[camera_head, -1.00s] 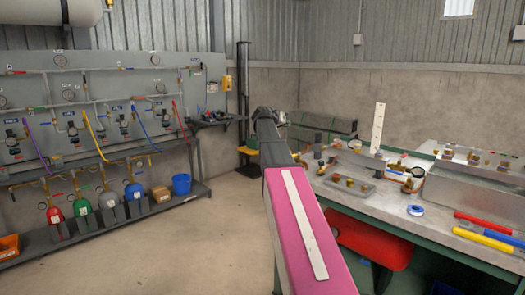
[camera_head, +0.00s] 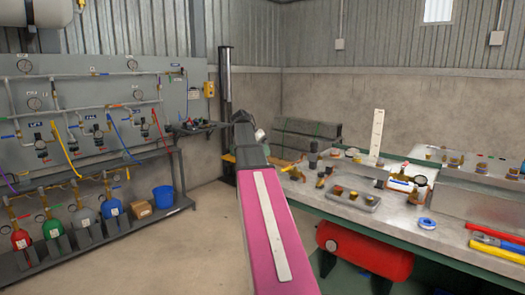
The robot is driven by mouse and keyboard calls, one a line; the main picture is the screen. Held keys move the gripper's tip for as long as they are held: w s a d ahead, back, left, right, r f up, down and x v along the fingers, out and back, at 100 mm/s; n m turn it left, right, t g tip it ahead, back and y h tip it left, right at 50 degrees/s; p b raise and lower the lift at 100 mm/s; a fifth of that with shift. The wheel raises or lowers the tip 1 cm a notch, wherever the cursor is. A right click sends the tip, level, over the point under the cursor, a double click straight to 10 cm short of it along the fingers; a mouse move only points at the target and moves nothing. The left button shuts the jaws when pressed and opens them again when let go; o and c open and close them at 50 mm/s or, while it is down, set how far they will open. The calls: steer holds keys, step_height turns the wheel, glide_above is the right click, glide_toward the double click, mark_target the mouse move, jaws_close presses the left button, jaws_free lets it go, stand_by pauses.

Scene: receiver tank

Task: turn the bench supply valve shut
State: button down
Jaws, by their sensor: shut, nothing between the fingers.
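A workbench (camera_head: 408,236) with a grey top stands at the right. On it a brass fitting with a round gauge (camera_head: 405,181) sits near the middle, with a small red part on top. More brass fittings (camera_head: 289,172) with dark parts lie at the bench's left end. I cannot tell which of these is the bench supply valve, or how its handle stands. My arm, with a pink link, reaches forward left of the bench. Its far end is dark, and I cannot make out my gripper there.
A red tank (camera_head: 366,250) lies under the bench. A gauge panel (camera_head: 75,125) and a blue bucket (camera_head: 163,198) are left. The floor between is clear.

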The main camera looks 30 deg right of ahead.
mark_target(285, 169)
steer(key=x, duration=0.6)
steer(key=shift+s+d+f, duration=0.1)
steer(key=shift+d+f, duration=0.05)
steer(key=shift+f, duration=0.1)
steer(key=shift+s+d+r, duration=0.1)
steer(key=shift+s+d, duration=0.1)
steer(key=shift+s, duration=0.4)
steer(key=shift+s+d, duration=0.2)
steer(key=shift+s, duration=0.4)
steer(key=shift+s+d, duration=0.25)
steer(key=shift+s, duration=0.35)
steer(key=shift+s+d+n+t, duration=0.1)
steer(key=shift+s+n+t, duration=0.2)
steer(key=shift+s+n, duration=0.3)
steer(key=shift+s, duration=0.15)
